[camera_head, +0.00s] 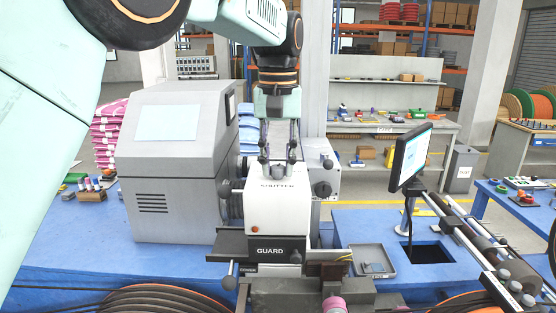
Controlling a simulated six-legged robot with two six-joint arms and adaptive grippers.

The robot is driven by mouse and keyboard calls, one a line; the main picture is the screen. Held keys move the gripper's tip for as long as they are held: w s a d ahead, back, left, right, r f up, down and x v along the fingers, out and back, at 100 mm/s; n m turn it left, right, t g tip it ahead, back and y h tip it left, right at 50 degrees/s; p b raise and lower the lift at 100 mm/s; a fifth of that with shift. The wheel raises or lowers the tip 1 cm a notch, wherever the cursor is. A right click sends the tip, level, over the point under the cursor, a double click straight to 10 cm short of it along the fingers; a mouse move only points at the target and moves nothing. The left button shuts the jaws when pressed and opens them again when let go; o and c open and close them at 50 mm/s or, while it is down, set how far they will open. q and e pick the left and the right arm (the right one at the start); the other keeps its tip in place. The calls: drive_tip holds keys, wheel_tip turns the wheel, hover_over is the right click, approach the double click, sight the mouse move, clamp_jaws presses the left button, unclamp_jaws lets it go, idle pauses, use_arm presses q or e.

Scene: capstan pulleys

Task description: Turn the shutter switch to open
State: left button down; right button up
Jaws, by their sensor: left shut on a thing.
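My left gripper (278,160) comes down from the top middle, with its fingers pointing down at the top of a white housing (277,212). The word SHUTTER is printed just below the fingertips. The gripper is shut on the shutter switch, which is mostly hidden between the fingers; I cannot tell which way the switch is turned. My right gripper is not in view.
A grey machine cabinet (178,165) stands close on the left. A black knob (322,189) sits on the right of the housing, and a GUARD panel (270,251) below it. A monitor (410,155) and rollers (478,240) stand at the right on the blue bench (350,225).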

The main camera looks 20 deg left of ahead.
sight(278, 166)
use_arm(q)
drive_tip(key=m, duration=0.4)
drive_tip(key=shift+m, duration=0.4)
idle(0.4)
drive_tip(key=c, duration=1.4)
unclamp_jaws()
drive_tip(key=o, duration=0.3)
drive_tip(key=shift+w+f, duration=0.1)
drive_tip(key=shift+w, duration=0.15)
drive_tip(key=shift+o, duration=0.2)
drive_tip(key=shift+s, duration=0.15)
drive_tip(key=shift+r, duration=0.35)
wheel_tip(278, 166, up, 11)
drive_tip(key=shift+r, duration=0.15)
